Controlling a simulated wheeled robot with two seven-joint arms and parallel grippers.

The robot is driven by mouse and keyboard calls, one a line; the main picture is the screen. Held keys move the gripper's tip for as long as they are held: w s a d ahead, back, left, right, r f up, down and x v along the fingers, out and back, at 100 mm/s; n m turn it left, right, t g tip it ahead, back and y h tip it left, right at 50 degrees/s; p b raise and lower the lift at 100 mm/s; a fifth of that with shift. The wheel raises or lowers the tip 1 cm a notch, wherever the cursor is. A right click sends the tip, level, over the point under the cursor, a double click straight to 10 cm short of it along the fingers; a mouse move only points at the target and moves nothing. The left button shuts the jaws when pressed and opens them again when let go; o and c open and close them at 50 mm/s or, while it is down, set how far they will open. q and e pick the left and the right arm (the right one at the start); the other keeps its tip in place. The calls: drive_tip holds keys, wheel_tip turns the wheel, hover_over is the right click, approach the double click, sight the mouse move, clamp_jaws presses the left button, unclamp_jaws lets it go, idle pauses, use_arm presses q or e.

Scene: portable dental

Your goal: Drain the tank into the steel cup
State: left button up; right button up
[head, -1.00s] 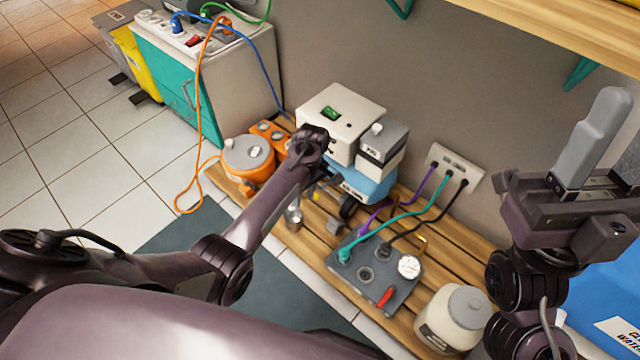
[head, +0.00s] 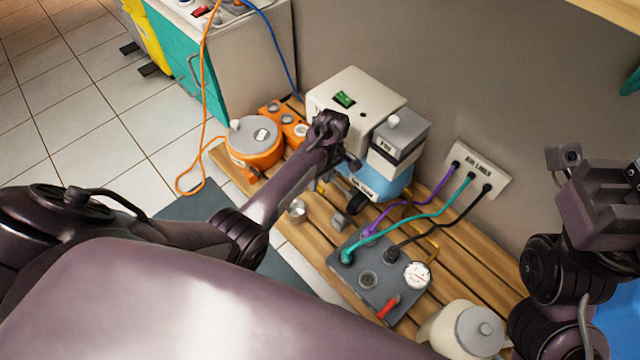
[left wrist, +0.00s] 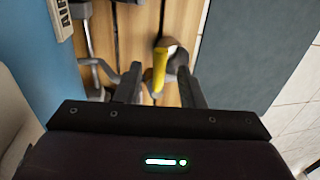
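The blue tank (head: 382,184) sits under the white and grey units on the slatted wooden bench. The small steel cup (head: 297,211) stands on the slats in front of it. My left gripper (left wrist: 160,78) is beside the tank, partly hidden behind my own arm in the head view. In the left wrist view its two fingers are apart, with a yellow lever (left wrist: 159,67) between them. I cannot tell whether they touch it. The steel cup's round rim (left wrist: 173,48) shows just beyond the lever. My right gripper (head: 605,195) is raised at the right edge, its fingers not clear.
An orange pot (head: 254,158) stands left of the tank. A grey panel (head: 372,280) with hoses and a gauge lies right of the cup. A cream jar (head: 466,330) is at the front right. The wall outlet plate (head: 476,170) is behind.

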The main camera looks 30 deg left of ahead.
use_arm(q)
drive_tip(key=shift+s+f, duration=0.1)
drive_tip(key=shift+f, duration=0.45)
clamp_jaws()
drive_tip(key=shift+r, duration=0.1)
